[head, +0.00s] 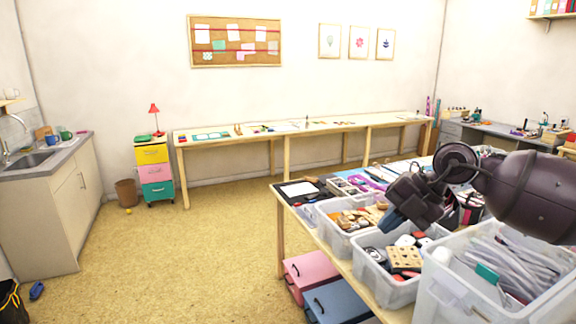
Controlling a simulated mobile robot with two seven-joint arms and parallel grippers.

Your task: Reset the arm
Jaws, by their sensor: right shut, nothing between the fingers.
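My right arm comes in from the right edge of the head view. Its dark gripper (393,222) is shut and empty, pointing down and to the left. It hangs over the clear plastic bins at the near end of the long wooden table (292,205). Its fingertips show in front of the bin of wooden pieces (330,234) and the middle bin (367,262). I cannot tell how high above them it is. My left gripper is not in view. No inkpad can be made out clearly at this size.
A large clear bin (436,290) with grey tubing stands nearest, below my right arm. Pink (310,268) and blue (337,300) boxes sit under the table. A sink counter (62,205) is at left, a drawer cart (155,172) at the back. The floor between is open.

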